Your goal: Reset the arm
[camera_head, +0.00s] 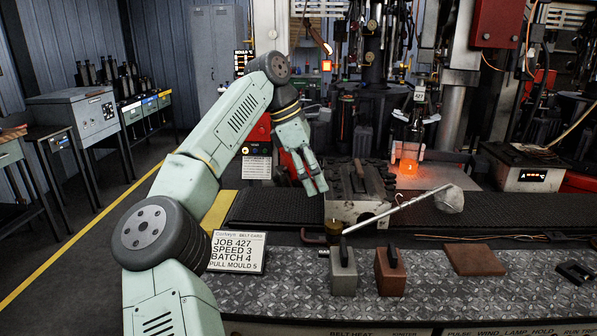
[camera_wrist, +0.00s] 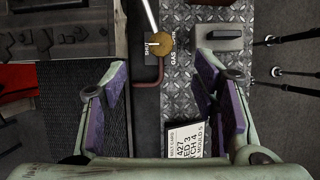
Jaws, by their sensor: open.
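My gripper (camera_head: 314,188) hangs from my pale green arm, above the dark belt and just left of a grey mould box. Its fingers point down. In the wrist view, my gripper (camera_wrist: 163,72) has its two purple-lined fingers wide apart with nothing held between them. Past the fingertips are the brass valve knob (camera_wrist: 160,43) with a pale rod, and a reddish pipe (camera_wrist: 153,80). My arm is bent at the elbow and reaches forward over the bench.
A job card (camera_head: 238,252), a grey handled block (camera_head: 343,274), a rust-brown handled block (camera_head: 391,272) and a brown plate (camera_head: 474,260) are on the tread-plate bench. The mould box (camera_head: 352,211) is near my gripper. A glowing orange piece (camera_head: 408,167) is behind. Open floor lies left.

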